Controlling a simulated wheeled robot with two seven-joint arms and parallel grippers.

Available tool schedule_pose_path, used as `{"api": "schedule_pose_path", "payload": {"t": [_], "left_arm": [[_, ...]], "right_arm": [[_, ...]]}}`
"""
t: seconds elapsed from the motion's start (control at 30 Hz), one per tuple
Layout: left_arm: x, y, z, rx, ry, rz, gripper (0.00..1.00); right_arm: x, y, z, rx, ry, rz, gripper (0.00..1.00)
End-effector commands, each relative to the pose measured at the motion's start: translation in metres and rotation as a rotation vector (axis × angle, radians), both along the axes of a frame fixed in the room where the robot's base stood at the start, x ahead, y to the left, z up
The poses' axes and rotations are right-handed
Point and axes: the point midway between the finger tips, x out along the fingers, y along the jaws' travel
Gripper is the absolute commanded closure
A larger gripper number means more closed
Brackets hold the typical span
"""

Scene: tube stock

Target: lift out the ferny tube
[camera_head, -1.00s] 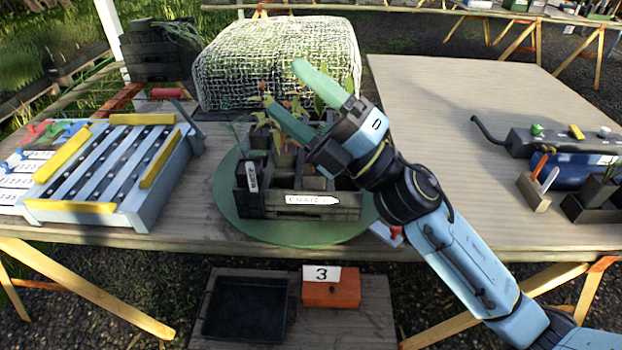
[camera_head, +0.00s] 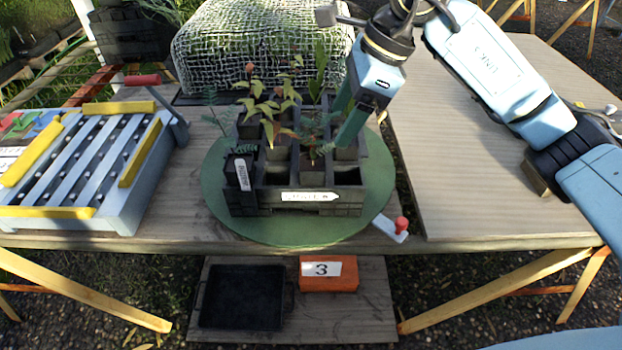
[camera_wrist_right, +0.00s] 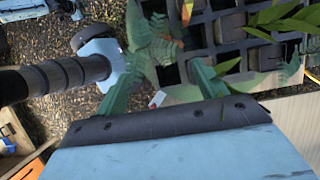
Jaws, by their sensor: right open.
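A dark crate (camera_head: 268,196) of square cells holds several planted tubes on a round green turntable (camera_head: 222,215). A tube with feathery, ferny leaves (camera_head: 316,151) sits in the front row, middle. In the right wrist view, ferny foliage (camera_wrist_right: 160,45) shows between the two fingers (camera_wrist_right: 163,85). My left gripper is out of view.
A white rack with yellow bars (camera_head: 90,165) stands left of the turntable. A netted cover (camera_head: 260,45) is behind the crate. A red-knobbed lever (camera_head: 400,226) sticks out front right. A black tray (camera_head: 242,297) and orange box marked 3 (camera_head: 328,274) lie below. The right tabletop (camera_head: 450,190) has free room.

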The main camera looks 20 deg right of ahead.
Motion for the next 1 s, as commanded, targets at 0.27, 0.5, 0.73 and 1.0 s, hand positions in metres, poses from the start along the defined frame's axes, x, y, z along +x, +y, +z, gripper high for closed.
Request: {"api": "schedule_pose_path", "payload": {"t": [0.27,0.5,0.73,1.0], "left_arm": [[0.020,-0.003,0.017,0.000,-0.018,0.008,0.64],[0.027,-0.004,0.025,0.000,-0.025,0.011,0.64],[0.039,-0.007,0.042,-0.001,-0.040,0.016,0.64],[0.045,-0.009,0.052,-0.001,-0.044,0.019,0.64]], "right_arm": [[0.005,0.021,-0.051,0.005,0.005,0.001,0.29],[0.008,0.028,-0.066,0.005,0.004,0.002,0.29],[0.016,0.042,-0.095,0.008,0.005,0.003,0.29],[0.019,0.047,-0.109,0.007,0.002,0.003,0.29]]}}
